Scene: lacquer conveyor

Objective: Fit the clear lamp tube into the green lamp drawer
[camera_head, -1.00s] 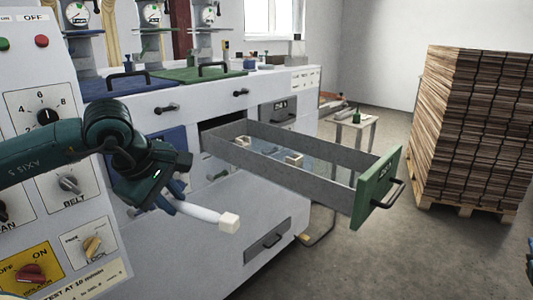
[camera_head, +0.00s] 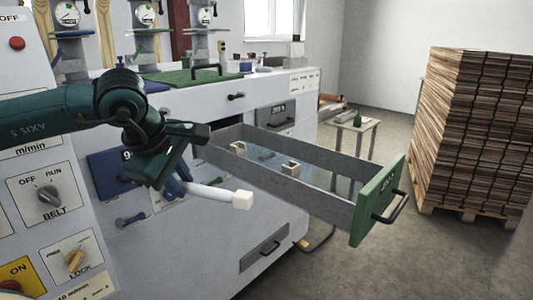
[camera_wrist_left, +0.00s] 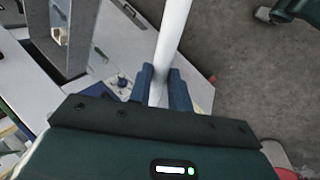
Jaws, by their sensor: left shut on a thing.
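The lamp tube (camera_head: 209,194) looks white, with a pale block-shaped cap on its right end. My left gripper (camera_head: 176,186) is shut on the tube near its left end. The tube also shows in the left wrist view (camera_wrist_left: 172,38), running up from between the blue fingers (camera_wrist_left: 163,88). The green lamp drawer (camera_head: 371,206) is pulled out of the white machine, with grey side walls and a black handle. Two pale holders (camera_head: 291,167) stand inside it. The tube is outside the drawer, in front of its near wall in the head view.
The machine's control panel (camera_head: 50,200) with knobs is close at left. A closed blue drawer (camera_head: 112,172) is behind my left arm. A stack of brown boards (camera_head: 468,135) on a pallet stands at right. A small table (camera_head: 352,130) is behind the drawer.

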